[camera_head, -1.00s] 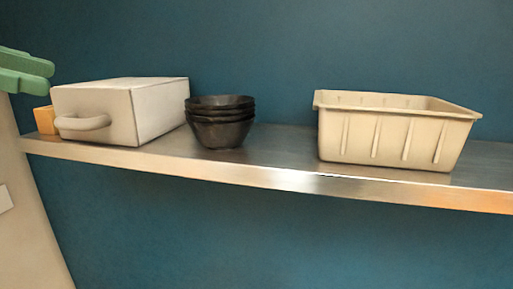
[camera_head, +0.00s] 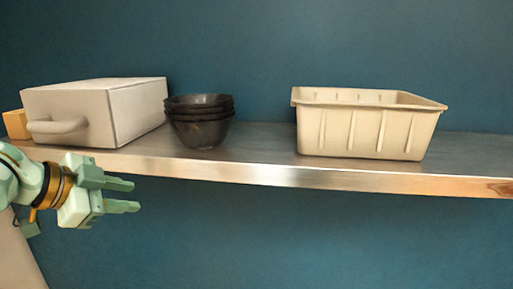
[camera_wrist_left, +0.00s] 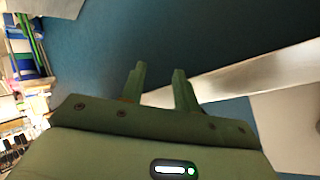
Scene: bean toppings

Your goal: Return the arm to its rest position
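My left arm comes in at the left edge of the head view. Its pale green left gripper (camera_head: 136,195) is in front of and below the shelf's front edge, pointing right. Its two fingers are apart with nothing between them. In the left wrist view the gripper (camera_wrist_left: 158,72) also shows a clear gap between its fingers, with the blue wall behind. My right arm and right gripper are not in view.
A metal shelf (camera_head: 258,172) runs across the head view. On it stand a whitish box with a handle (camera_head: 90,110), an orange block (camera_head: 15,124), stacked black bowls (camera_head: 200,122) and a beige bin (camera_head: 365,130). Below the shelf, right of the gripper, is free.

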